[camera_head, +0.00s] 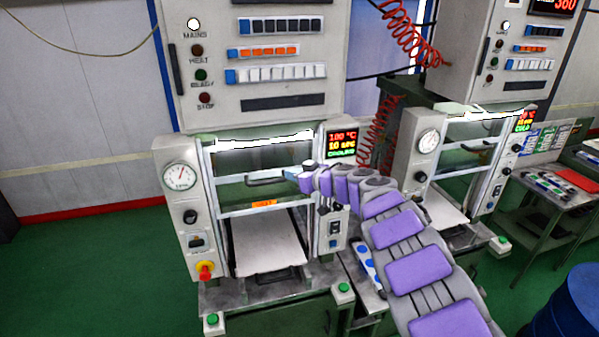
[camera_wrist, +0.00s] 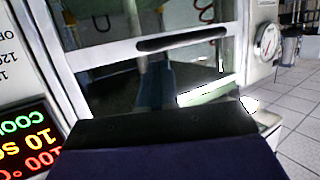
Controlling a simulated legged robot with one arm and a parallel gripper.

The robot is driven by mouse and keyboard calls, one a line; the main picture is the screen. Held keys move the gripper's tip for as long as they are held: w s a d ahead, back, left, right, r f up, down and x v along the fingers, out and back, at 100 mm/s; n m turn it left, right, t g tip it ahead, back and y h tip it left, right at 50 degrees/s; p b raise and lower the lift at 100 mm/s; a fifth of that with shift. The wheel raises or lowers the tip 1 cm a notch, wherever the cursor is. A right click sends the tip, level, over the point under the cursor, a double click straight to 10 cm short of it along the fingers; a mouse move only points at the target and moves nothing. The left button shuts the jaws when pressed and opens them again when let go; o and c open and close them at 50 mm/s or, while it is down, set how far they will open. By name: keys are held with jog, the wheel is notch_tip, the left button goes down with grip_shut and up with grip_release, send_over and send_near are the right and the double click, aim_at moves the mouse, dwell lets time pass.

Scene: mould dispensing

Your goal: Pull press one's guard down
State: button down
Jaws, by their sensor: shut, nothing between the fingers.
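Press one (camera_head: 183,205) is the nearer press, with a gauge on its left post and a lit red, yellow and green display on its right. Its guard (camera_head: 232,160) is a clear panel in a light metal frame. The guard covers the upper part of the front, and the space below it is open. A dark bar handle (camera_head: 265,181) runs across the guard; it also shows in the wrist view (camera_wrist: 180,40). My gripper (camera_head: 291,173) is shut and empty at the handle's right end. In the wrist view its bluish fingers (camera_wrist: 155,84) point towards the handle; contact cannot be told.
A pale plate (camera_head: 265,243) lies in the opening below the guard. A red and yellow stop knob (camera_head: 205,270) sits at lower left, with green buttons (camera_head: 343,288) on the bench front. A second press (camera_head: 428,150) and a side table (camera_head: 560,200) stand right, a blue drum (camera_head: 570,305) at front right.

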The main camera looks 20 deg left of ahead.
jog(key=shift+w+a+f, duration=0.15)
jog(key=shift+a+f, duration=0.2)
jog(key=shift+f, duration=0.2)
jog(key=shift+f, duration=0.15)
notch_tip(320, 180, down, 27)
jog(key=b, duration=0.3)
jog(key=shift+r, duration=0.2)
jog(key=shift+d, duration=0.1)
